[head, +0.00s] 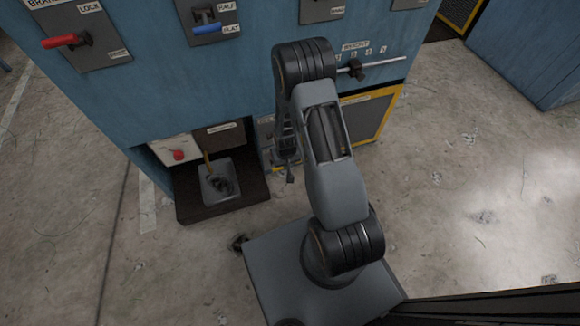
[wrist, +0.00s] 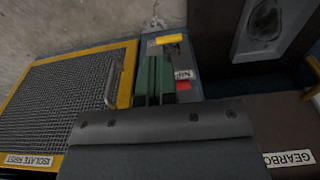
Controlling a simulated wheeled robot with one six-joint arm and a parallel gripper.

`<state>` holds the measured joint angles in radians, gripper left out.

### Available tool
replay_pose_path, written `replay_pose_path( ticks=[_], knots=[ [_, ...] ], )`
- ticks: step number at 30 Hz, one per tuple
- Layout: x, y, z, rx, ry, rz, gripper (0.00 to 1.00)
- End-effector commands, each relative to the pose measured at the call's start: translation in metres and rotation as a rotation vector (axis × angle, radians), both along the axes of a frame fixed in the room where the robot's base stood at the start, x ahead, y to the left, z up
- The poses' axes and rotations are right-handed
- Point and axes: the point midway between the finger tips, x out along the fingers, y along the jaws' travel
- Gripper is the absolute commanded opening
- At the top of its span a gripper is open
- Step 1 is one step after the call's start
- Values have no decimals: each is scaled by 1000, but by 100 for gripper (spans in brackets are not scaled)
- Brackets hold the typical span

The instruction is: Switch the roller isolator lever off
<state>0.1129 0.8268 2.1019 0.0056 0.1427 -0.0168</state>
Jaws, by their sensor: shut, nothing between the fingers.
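In the wrist view, my gripper (wrist: 154,78) shows as two green-padded fingers side by side, shut and empty. They are in front of a narrow grey panel (wrist: 184,56) with a yellow label or plate (wrist: 170,39), a red patch (wrist: 183,86) and a small white tag. The fingers cover part of this panel, and I cannot make out a lever handle on it for certain. Whether the fingers touch the panel is unclear. In the head view the same panel (head: 265,129) is mostly behind my arm, low on the blue cabinet.
A yellow-framed mesh guard (wrist: 70,85) marked "ISOLATE FIRST" has a bar handle, left of the fingers. A dark bay with a metal dish (head: 213,188) lies on the panel's other side. Above are a red-handled lever (head: 62,41), a blue-handled lever (head: 206,29) and a weight bar (head: 385,61).

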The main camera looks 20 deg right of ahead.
Motion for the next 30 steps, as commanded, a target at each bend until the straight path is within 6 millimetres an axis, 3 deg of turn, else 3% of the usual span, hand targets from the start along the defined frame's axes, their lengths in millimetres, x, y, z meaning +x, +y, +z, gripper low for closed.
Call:
replay_pose_path(
  ticks=[3, 12, 30],
  knots=[
    [-18, 3, 15, 0, 2, 3, 0],
    [-44, 6, 30, 0, 1, 2, 0],
    [-49, 5, 32, 0, 2, 2, 0]
  ],
)
